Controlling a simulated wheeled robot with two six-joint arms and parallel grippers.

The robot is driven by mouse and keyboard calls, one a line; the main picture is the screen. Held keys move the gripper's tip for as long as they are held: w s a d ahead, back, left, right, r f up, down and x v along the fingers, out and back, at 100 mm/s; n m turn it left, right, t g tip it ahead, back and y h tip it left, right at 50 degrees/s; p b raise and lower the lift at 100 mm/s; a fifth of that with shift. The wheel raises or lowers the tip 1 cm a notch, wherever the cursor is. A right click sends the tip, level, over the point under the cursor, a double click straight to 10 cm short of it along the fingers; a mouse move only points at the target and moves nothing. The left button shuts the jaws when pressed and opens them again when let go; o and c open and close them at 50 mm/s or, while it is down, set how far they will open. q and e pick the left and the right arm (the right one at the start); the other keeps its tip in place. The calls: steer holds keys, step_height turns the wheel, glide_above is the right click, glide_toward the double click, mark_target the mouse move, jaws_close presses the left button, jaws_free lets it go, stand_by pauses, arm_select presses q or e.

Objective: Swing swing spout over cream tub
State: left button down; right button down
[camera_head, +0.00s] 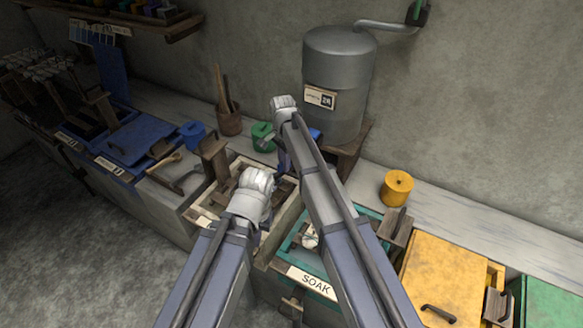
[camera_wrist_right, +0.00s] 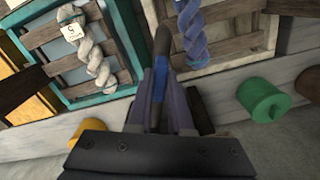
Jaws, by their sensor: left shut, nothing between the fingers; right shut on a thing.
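The grey tank (camera_head: 338,85) stands on a wooden block behind the tubs, with a blue piece (camera_head: 315,135) low at its front. The cream tub (camera_head: 187,212) is left of the teal SOAK tub (camera_head: 313,284). In the right wrist view my right gripper (camera_wrist_right: 162,105) is shut on a dark bar with a blue part, apparently the swing spout (camera_wrist_right: 162,42). The bar's far end overlaps the cream tub's edge near the teal tub; its height is unclear. My left gripper (camera_head: 262,212) is shut and empty over the cream tub, its fingers mostly hidden by its wrist.
Green (camera_wrist_right: 263,99) and yellow (camera_head: 397,188) pots stand on the ledge. A yellow-lidded tub (camera_head: 445,270) is at right. My arms hide much of the middle.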

steer(key=w+a+m, duration=0.2)
steer(key=w+m, duration=0.5)
steer(key=w, duration=0.1)
steer(key=shift+m, duration=0.4)
steer(key=shift+w+d, duration=0.1)
steer(key=c, duration=0.8)
jaws_free()
steer(key=shift+r, duration=0.1)
step_height(320, 180, up, 8)
steer(key=p, duration=0.8)
steer(key=shift+f, duration=0.2)
